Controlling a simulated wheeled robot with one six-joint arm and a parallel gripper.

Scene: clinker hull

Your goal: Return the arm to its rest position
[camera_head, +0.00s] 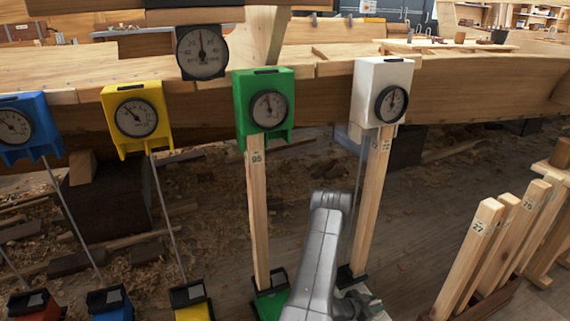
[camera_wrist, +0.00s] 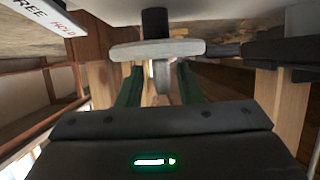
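My arm (camera_head: 318,250) rises from the lower edge in the head view, in front of the gap between the green and white gauge posts. Its end is low, beside the foot of the white gauge's post, and my gripper is not clearly seen there. In the wrist view my gripper (camera_wrist: 160,88) has two dark green fingers standing apart. A grey crossbar (camera_wrist: 185,48) with a dark stem lies ahead, and the stem shows between the fingers with gaps on both sides. Whether the fingertips touch the crossbar I cannot tell. A white plate marked FREE and HOLD (camera_wrist: 52,18) is at upper left.
Blue (camera_head: 28,130), yellow (camera_head: 137,118), green (camera_head: 262,105) and white (camera_head: 381,92) gauge boxes line the hull plank (camera_head: 480,85). Wooden posts stand under the green and white ones; thin rods under the others. Numbered sticks (camera_head: 465,262) stand at right. Wood shavings cover the floor behind.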

